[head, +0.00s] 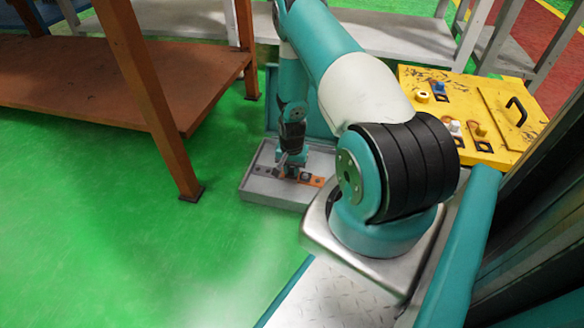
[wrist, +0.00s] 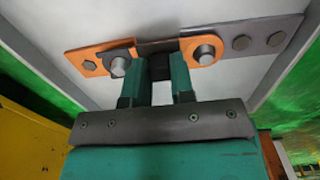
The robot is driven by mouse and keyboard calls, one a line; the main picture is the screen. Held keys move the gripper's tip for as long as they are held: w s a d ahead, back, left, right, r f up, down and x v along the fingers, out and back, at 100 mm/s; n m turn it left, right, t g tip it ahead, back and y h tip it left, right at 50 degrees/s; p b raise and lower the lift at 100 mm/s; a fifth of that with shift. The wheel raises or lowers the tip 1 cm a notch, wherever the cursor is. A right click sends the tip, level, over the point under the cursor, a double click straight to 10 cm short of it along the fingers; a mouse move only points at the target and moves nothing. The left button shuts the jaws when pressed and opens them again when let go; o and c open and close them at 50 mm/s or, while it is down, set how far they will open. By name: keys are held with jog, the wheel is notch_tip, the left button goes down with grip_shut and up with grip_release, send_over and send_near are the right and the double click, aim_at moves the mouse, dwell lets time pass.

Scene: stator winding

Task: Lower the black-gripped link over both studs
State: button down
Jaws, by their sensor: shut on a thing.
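My gripper (wrist: 160,75) is shut on the black grip (wrist: 160,66) in the middle of the black-gripped link. The link's orange right end (wrist: 212,44) shows as a ring around the right stud (wrist: 205,57). The left stud (wrist: 118,67) stands at the inner end of an orange bar (wrist: 88,59); whether the link's left end is around it I cannot tell. The right stud lies at the inner end of a grey bar (wrist: 258,39). In the head view my gripper (head: 289,172) is low over the bars, which hide behind it partly.
The bars lie in a shallow grey tray (head: 262,193) with raised edges. A yellow bench (head: 505,110) with small parts and a black handle stands at the right. An orange-brown table (head: 115,85) stands at the left. Green floor is clear in front of it.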

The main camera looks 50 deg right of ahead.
aim_at(292, 170)
jog(key=shift+f, duration=0.35)
dwell(0.6)
jog(key=c, duration=0.9)
grip_release()
notch_tip(292, 170, up, 7)
jog(key=p, duration=0.6)
jog(key=shift+r, duration=0.15)
